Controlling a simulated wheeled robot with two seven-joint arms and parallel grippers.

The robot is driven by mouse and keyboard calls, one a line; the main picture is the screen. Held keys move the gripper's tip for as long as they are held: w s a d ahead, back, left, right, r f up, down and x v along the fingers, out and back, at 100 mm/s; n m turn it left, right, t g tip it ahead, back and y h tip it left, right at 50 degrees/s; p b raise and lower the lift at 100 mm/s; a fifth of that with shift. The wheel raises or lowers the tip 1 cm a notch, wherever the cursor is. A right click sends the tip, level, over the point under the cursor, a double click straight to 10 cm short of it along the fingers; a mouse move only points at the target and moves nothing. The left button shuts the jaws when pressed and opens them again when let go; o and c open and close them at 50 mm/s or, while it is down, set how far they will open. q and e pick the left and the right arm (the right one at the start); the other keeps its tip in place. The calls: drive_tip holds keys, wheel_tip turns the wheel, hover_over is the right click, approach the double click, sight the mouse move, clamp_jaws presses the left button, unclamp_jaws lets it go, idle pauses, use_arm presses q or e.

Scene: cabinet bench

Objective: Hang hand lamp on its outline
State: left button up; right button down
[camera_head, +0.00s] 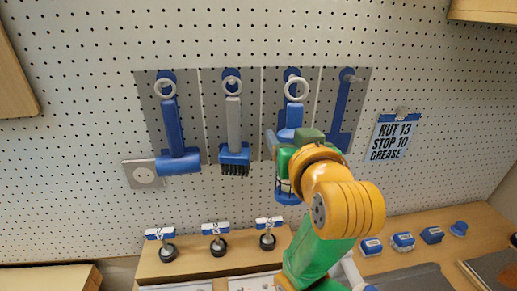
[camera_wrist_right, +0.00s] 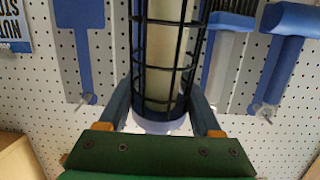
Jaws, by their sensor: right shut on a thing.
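The hand lamp, with a white ring (camera_head: 295,88), blue handle (camera_head: 290,117) and dark wire cage (camera_wrist_right: 165,45), is upright before the third panel from the left. Its ring overlaps the blue top of that panel's outline, near the peg; I cannot tell whether the peg passes through it. My right gripper (camera_wrist_right: 160,112) is shut on the lamp near the cage's end, one finger on each side. My left gripper is not in view.
A blue mallet (camera_head: 173,130) and a brush (camera_head: 234,125) hang to the left. The fourth panel has a bare blue outline (camera_head: 342,105) and a peg. A note (camera_head: 392,137) is at right.

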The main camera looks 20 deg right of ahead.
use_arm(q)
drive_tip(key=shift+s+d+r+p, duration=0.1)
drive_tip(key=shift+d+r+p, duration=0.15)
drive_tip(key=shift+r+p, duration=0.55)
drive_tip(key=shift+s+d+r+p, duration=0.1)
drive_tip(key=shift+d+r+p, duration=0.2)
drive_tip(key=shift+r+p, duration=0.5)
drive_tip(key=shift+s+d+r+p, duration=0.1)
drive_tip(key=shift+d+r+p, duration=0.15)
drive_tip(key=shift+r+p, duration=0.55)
use_arm(e)
drive_tip(key=w+d+f, duration=0.1)
drive_tip(key=w+d, duration=0.3)
drive_tip(key=w, duration=0.3)
drive_tip(key=shift+d+f, duration=0.2)
drive_tip(key=shift+d, duration=0.15)
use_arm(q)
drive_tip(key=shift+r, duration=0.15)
use_arm(e)
drive_tip(key=shift+w, duration=0.15)
